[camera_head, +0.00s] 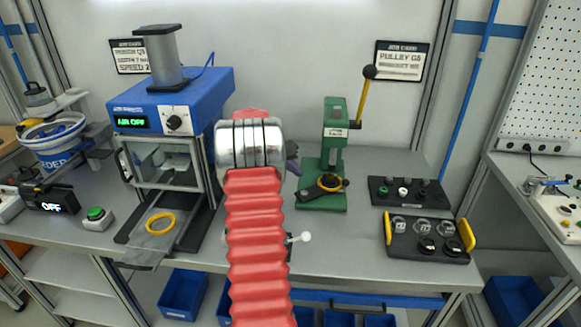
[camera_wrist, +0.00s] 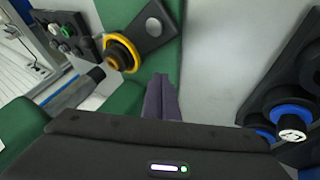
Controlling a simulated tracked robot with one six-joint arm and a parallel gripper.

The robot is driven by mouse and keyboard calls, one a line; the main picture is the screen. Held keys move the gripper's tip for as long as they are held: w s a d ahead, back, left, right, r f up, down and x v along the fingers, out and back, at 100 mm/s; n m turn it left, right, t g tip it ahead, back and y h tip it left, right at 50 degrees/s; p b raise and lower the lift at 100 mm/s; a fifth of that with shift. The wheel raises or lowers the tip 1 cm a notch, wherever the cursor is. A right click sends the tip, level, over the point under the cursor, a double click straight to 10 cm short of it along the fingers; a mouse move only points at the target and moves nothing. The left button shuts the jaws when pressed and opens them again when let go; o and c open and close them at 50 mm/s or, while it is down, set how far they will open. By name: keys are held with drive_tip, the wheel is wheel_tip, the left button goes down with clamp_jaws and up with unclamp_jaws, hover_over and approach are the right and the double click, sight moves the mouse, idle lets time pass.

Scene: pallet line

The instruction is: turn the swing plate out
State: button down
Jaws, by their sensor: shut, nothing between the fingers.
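The swing plate (camera_head: 317,189) is a dark arm low on the base of the green press (camera_head: 336,135), right of centre in the head view. A yellow-rimmed dark ring (camera_head: 329,183) sits on it. In the wrist view the plate (camera_wrist: 165,18) lies over a green surface, with a round pivot-like boss on it and the yellow ring (camera_wrist: 123,53) at its lower left. My gripper (camera_head: 292,160) is left of the press, largely hidden by my red arm. In the wrist view its dark fingers (camera_wrist: 162,98) are together and empty, below and right of the ring, apparently apart from the plate.
The press has a yellow lever (camera_head: 363,103) with a black knob. Right of it are a dark parts holder (camera_head: 405,192) and a yellow-handled tray (camera_head: 427,238). The blue-topped machine (camera_head: 170,92) stands left, and a black object with a blue ring (camera_wrist: 285,113) is close at right.

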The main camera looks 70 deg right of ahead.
sight(322, 185)
drive_tip(key=x, duration=0.3)
drive_tip(key=s, duration=0.3)
drive_tip(key=shift+d+f, duration=0.15)
drive_tip(key=shift+d, duration=0.25)
drive_tip(key=shift+s+d, duration=0.15)
drive_tip(key=shift+s, duration=0.4)
drive_tip(key=shift+w, duration=0.1)
